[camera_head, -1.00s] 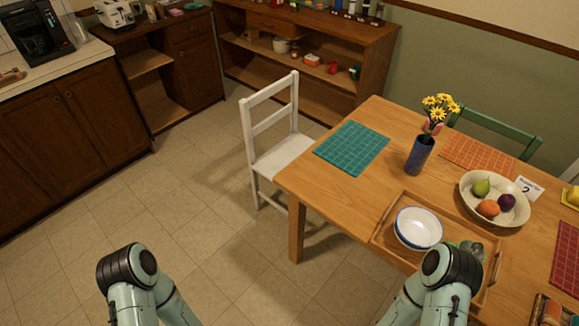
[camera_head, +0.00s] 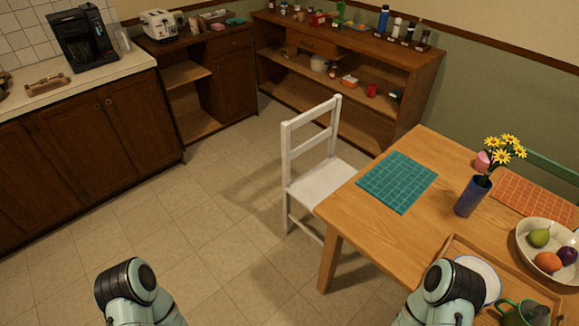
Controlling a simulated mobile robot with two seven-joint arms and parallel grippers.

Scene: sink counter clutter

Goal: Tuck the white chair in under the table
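The white chair (camera_head: 320,181) stands upright on the tiled floor at the left end of the wooden table (camera_head: 378,225). Its backrest faces left, away from the table, and the right part of its seat reaches the table's edge, partly hidden by the tabletop. The backrest stands clear of the table. My two arms show only as pale green links with black joints at the bottom of the picture, one at left and one at right. Both grippers are out of the picture. Nothing of mine touches the chair.
On the table are a teal placemat (camera_head: 397,182), a blue flower vase (camera_head: 472,196), a fruit bowl (camera_head: 548,249) and a wooden tray (camera_head: 452,247). A shelf unit (camera_head: 422,84) stands behind the chair. Cabinets (camera_head: 90,140) line the left. The floor (camera_head: 215,240) left of the chair is clear.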

